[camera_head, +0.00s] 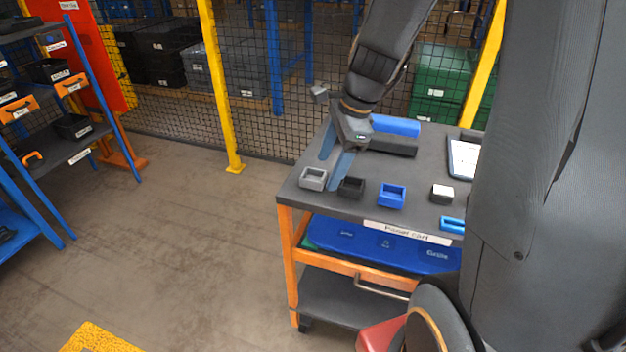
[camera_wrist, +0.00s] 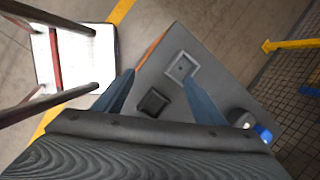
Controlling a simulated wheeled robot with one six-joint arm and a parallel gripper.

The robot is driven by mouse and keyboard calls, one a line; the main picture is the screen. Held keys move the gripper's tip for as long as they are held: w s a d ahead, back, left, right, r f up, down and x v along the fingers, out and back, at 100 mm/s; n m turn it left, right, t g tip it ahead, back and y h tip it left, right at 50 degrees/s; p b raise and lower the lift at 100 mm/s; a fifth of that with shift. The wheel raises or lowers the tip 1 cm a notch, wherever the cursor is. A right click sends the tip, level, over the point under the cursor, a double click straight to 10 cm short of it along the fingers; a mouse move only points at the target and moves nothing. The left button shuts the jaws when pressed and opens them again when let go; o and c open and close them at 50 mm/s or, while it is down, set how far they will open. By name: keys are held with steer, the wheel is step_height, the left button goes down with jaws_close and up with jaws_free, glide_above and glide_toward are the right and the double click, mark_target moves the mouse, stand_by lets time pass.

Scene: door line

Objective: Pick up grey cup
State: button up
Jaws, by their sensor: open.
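The grey cup (camera_head: 313,178) is a small light-grey square cup at the front left corner of the cart top (camera_head: 300,197).
Close right of the grey cup stand the black cup (camera_head: 351,187), a blue cup (camera_head: 391,195) and a white-topped item (camera_head: 442,193). A blue block (camera_head: 395,125) and a dark block (camera_head: 393,146) lie behind. A mesh fence (camera_head: 250,110) stands behind the cart; floor to the left is free.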

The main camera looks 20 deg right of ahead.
mark_target(316, 170)
steer(key=shift+w+a+f+m+t+y+p, duration=0.15)
steer(key=shift+w+a+f+m, duration=0.1)
steer(key=shift+w+f+m, duration=0.8)
steer(key=shift+w+a+f+m+t+y+p, duration=0.1)
steer(key=shift+w+a+f+m+y+p, duration=0.1)
steer(key=shift+w+f+m, duration=0.75)
steer(key=shift+w+a+f+m+t+y+p, duration=0.15)
steer(key=shift+w+a+f+m, duration=0.1)
steer(key=shift+w+f+m, duration=0.8)
steer(key=shift+s, duration=0.1)
steer(key=shift+c, duration=0.3)
steer(key=c, duration=1.1)
